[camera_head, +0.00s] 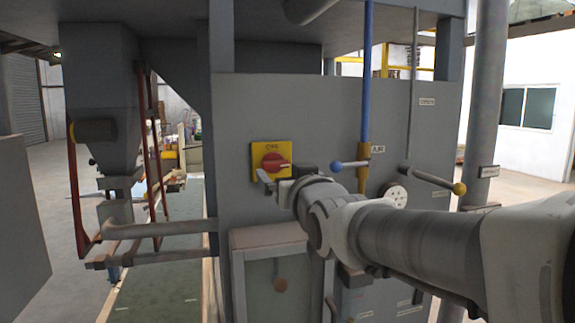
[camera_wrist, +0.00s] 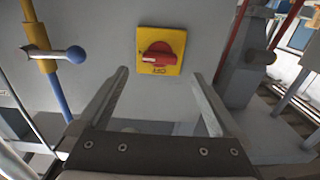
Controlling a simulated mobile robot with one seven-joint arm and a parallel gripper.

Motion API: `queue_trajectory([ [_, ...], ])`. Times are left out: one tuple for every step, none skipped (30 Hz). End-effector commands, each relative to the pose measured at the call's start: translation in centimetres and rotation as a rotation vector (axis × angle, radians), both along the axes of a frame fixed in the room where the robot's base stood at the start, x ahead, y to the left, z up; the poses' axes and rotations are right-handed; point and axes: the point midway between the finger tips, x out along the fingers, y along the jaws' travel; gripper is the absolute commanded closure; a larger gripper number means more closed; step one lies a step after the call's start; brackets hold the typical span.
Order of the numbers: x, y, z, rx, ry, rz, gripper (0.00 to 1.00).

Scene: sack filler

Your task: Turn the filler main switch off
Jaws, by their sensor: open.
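The filler main switch is a red rotary knob (camera_head: 275,163) on a square yellow plate (camera_head: 257,150), mounted on the grey machine panel. In the wrist view the red knob (camera_wrist: 156,59) on its yellow plate (camera_wrist: 174,39) appears upside down, straight ahead beyond the fingers. The knob's handle lies roughly level across the plate. My gripper (camera_wrist: 160,78) is open, with one finger on each side below the plate in that view, and nothing between them. In the head view my gripper (camera_head: 262,180) is just in front of the plate's lower part. Contact with the knob cannot be told.
A blue-balled lever (camera_head: 337,166) on the blue and yellow air pipe (camera_head: 366,100) is close right of my wrist. A yellow-balled lever (camera_head: 459,189) is farther right. A grey box (camera_head: 270,238) is below. Left of the panel is the filling spout (camera_head: 112,165).

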Motion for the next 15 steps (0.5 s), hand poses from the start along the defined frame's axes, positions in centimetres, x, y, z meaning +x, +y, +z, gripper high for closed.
queue_trajectory([
  [0.9, 0.2, 0.0, 0.0, 0.003, 0.0, 0.0],
  [1.4, 0.4, -0.1, 0.0, 0.004, -0.001, 0.0],
  [2.0, 0.5, 0.0, 0.0, 0.003, -0.001, 0.0],
  [2.5, 0.7, 0.0, -0.001, 0.004, 0.0, 0.0],
  [2.9, 0.8, 0.0, -0.001, 0.003, 0.0, 0.0],
  [3.5, 1.0, 0.0, -0.001, 0.003, 0.0, 0.0],
  [3.9, 1.1, 0.0, -0.001, 0.003, 0.0, 0.0],
  [4.3, 1.2, 0.0, 0.0, 0.002, -0.001, 0.0],
  [4.8, 1.3, 0.0, 0.0, 0.002, -0.001, 0.0],
  [5.1, 1.4, 0.0, 0.0, 0.002, -0.001, 0.0],
  [5.5, 1.5, 0.0, 0.0, 0.002, -0.001, 0.0],
  [5.8, 1.6, 0.0, 0.0, 0.001, -0.001, 0.0],
  [6.1, 1.7, 0.0, 0.0, 0.001, 0.0, 0.0],
  [6.3, 1.8, 0.0, -0.001, 0.002, 0.0, 0.0],
  [6.5, 1.9, 0.0, 0.0, 0.001, 0.0, 0.0],
])
